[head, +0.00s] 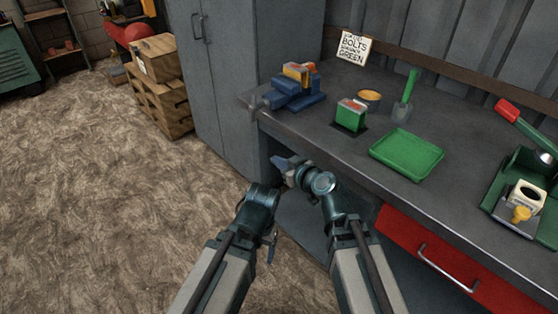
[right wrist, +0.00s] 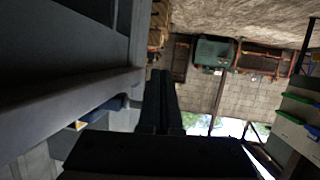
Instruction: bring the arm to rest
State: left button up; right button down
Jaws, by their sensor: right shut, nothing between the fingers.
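My right arm comes in from the lower right of the head view. Its gripper (head: 284,164) points left, in front of the bench edge and below the blue vise. In the right wrist view, the dark fingers of the right gripper (right wrist: 161,98) lie together, shut with nothing between them. My left arm comes in from the lower left and bends beside the right one. The left gripper (head: 271,249) shows only as a small dark part below its wrist, and its jaws cannot be made out. Neither gripper touches anything on the bench that I can see.
The workbench (head: 460,110) carries a blue vise (head: 294,92), a green box (head: 351,115), a green tray (head: 407,152), a scoop (head: 404,105) and a red-handled green device (head: 520,165). A red drawer (head: 420,240) is below.

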dwell(0.3)
jog(key=s+d+f+m+g+h, duration=0.35)
jog(key=s+d+f+g, duration=0.4)
jog(key=f, duration=0.45)
jog(key=s+d+f+m+g+h+p, duration=0.15)
jog(key=s+d+m+g+h, duration=0.3)
jog(key=s+d, duration=0.45)
jog(key=s+a+r+n+p, duration=0.1)
jog(key=a+r+p, duration=0.2)
jog(key=r+p, duration=0.4)
jog(key=s+a+r+n+p, duration=0.1)
jog(key=a+r+n+p, duration=0.1)
jog(key=a+r+p, duration=0.2)
jog(key=s+a+r+n+h+p, duration=0.1)
jog(key=s+a+r+p, duration=0.1)
jog(key=r+p, duration=0.8)
jog(key=shift+a+r, duration=0.35)
jog(key=shift+a, duration=0.3)
